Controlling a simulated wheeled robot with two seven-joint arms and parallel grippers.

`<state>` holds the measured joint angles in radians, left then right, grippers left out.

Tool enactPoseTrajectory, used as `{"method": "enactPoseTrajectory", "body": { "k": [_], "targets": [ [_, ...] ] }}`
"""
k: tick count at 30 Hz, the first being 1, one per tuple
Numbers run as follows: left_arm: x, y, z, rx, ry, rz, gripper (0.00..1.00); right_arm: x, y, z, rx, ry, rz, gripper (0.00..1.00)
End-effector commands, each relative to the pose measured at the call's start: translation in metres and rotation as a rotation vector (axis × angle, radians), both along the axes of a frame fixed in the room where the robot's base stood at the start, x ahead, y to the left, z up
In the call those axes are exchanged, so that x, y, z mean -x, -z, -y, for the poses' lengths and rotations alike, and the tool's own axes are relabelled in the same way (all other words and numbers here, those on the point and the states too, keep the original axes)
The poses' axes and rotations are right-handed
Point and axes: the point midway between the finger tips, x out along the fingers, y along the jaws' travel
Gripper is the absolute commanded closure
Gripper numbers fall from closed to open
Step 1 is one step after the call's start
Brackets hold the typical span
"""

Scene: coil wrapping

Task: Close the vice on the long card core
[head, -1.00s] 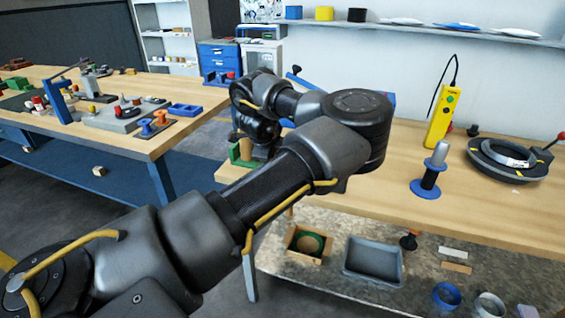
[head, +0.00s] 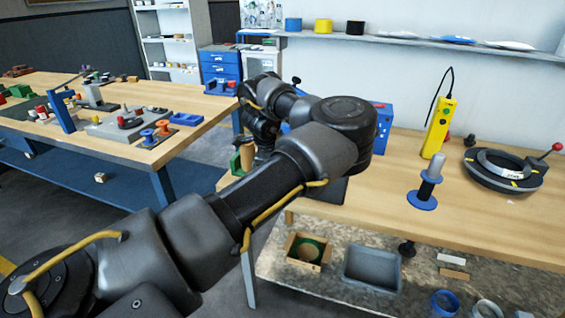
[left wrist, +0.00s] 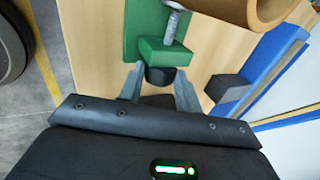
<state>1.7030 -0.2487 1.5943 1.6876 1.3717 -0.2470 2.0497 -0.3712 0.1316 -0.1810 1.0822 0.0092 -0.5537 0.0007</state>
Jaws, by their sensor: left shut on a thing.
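The green vice (head: 238,161) stands at the near left end of the right-hand bench, partly hidden by my left arm. In the left wrist view its green block (left wrist: 165,52) and metal screw (left wrist: 171,26) show ahead of the fingers. The card core (left wrist: 262,12), a brown hollow tube, is cut off at the top of that view, beyond the screw. It shows small in the head view (head: 247,154). My left gripper (left wrist: 159,88) is shut on the dark knob (left wrist: 160,76) at the near end of the vice. Whether the vice grips the core is hidden.
A blue frame (left wrist: 270,68) with a dark grey block (left wrist: 228,88) lies right of the vice. On the bench stand a blue-flanged spool (head: 423,195), a yellow control box (head: 439,127) and a black ring fixture (head: 502,170). A grey tray (head: 372,268) sits below.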

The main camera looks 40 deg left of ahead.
Motion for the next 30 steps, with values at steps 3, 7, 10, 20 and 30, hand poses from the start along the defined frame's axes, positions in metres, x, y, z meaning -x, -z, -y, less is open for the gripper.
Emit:
{"method": "enactPoseTrajectory", "body": {
  "k": [3, 7, 10, 20, 30],
  "targets": [
    [-0.002, -0.006, -0.001, 0.032, 0.003, -0.087, 0.81, 0.0, -0.022, 0.0, 0.0, 0.0, 0.0, 0.44],
    [-0.003, -0.002, 0.0, 0.043, 0.001, -0.124, 0.81, 0.0, -0.024, 0.0, 0.0, 0.0, 0.0, 0.44],
    [-0.003, -0.001, 0.0, 0.044, 0.0, -0.123, 0.81, 0.0, -0.022, 0.0, 0.0, 0.0, 0.0, 0.44],
    [-0.006, -0.009, -0.002, 0.079, 0.005, -0.221, 0.81, 0.0, -0.047, 0.0, 0.0, 0.0, 0.0, 0.44],
    [-0.01, -0.004, -0.002, 0.149, 0.003, -0.413, 0.81, 0.0, -0.077, 0.0, 0.0, 0.0, 0.0, 0.44]
  ]
}}
